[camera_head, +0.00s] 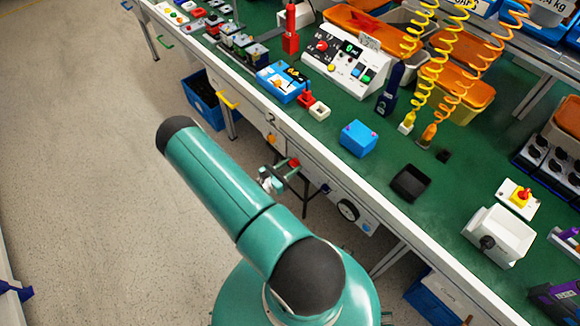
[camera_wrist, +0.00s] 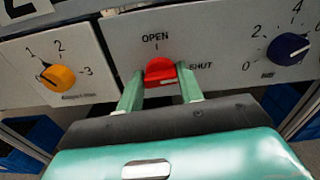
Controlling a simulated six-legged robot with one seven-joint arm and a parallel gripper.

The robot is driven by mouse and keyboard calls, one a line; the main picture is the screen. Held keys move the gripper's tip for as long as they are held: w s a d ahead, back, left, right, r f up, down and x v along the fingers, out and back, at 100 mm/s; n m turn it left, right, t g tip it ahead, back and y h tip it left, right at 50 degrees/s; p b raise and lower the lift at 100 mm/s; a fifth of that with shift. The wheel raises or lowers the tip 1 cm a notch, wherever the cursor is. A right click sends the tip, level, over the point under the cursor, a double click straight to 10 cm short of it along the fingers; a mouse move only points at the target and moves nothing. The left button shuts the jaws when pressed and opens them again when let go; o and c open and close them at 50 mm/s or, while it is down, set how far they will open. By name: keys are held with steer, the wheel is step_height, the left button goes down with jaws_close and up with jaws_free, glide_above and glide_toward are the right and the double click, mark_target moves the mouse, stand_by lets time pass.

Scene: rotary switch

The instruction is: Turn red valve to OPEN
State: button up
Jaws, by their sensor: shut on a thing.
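The red valve (camera_wrist: 160,71) is a small knob on a light grey panel, in the middle of the wrist view. OPEN is printed above it with a short tick, and SHUT is printed to its right. My gripper (camera_wrist: 160,90) has one green finger on each side of the valve and is shut on it. The fingers hide part of the knob's sides, and I cannot tell exactly which mark it points to. In the head view, my gripper (camera_head: 278,178) is at the bench's front panel, and the red valve (camera_head: 294,163) shows just beyond it.
A yellow knob (camera_wrist: 58,77) marked 1 to 3 is left of the valve, and a dark blue knob (camera_wrist: 287,48) with numbers is to its right. The green bench top (camera_head: 335,160) above holds several boxes and devices. Open floor (camera_head: 90,190) lies left of the bench.

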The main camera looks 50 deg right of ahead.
steer(key=n, duration=0.4)
steer(key=shift+w, duration=0.1)
steer(key=shift+f+n, duration=0.15)
steer(key=shift+n, duration=3.1)
steer(key=shift+f+n, duration=0.1)
steer(key=shift+n, duration=3.15)
steer(key=o, duration=1)
steer(key=shift+w+a, duration=0.1)
steer(key=shift+a, duration=0.05)
steer(key=v, duration=1.3)
steer(key=shift+a+r, duration=0.1)
steer(key=shift+a, duration=0.15)
